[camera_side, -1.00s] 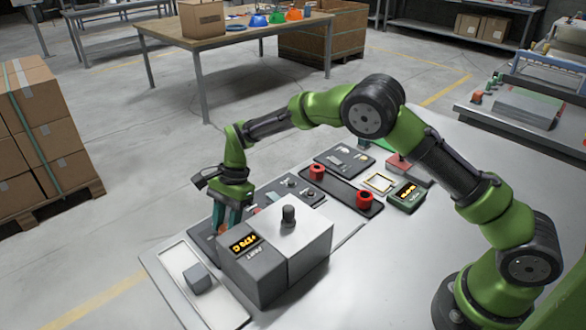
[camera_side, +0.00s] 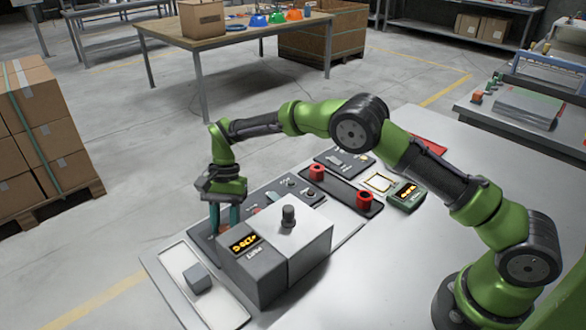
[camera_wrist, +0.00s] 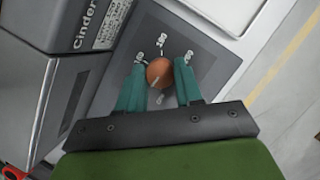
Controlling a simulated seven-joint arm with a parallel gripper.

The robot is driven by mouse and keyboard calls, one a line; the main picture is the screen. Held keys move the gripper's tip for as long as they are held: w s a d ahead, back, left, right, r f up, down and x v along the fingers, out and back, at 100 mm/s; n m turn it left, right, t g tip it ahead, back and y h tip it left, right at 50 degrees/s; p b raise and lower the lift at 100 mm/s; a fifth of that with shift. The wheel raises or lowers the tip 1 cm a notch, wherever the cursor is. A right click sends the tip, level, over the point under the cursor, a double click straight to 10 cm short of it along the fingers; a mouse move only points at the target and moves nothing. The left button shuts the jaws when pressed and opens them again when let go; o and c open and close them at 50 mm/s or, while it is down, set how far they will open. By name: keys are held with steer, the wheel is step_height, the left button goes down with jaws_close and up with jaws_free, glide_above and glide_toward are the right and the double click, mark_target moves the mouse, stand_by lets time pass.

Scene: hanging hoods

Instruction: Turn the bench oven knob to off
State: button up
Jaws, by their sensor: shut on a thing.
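The bench oven (camera_side: 262,262) is a grey box with a lit orange display (camera_side: 244,242) and a dark post on top. The display's figures are too small to read surely. In the wrist view the oven (camera_wrist: 82,50) is at the left, lettered "Cinder". The knob (camera_wrist: 159,73) is round and orange-brown with a pale pointer line, on a dark panel with white numbers around it. My gripper (camera_wrist: 160,68) is shut on the knob, one teal finger on each side.
A pale tray (camera_side: 214,306) with a grey block (camera_side: 197,279) lies at the oven's left. Red cylinders (camera_side: 363,201) on a dark strip and a green display box (camera_side: 406,196) stand to the right. The bench front is clear.

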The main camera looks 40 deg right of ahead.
steer(key=n+h, duration=0.1)
steer(key=n, duration=0.2)
steer(key=n+g+h, duration=0.1)
steer(key=n, duration=0.3)
steer(key=shift+w+a, duration=0.1)
steer(key=shift+a, duration=0.05)
steer(key=shift+h, duration=0.3)
steer(key=o, duration=1)
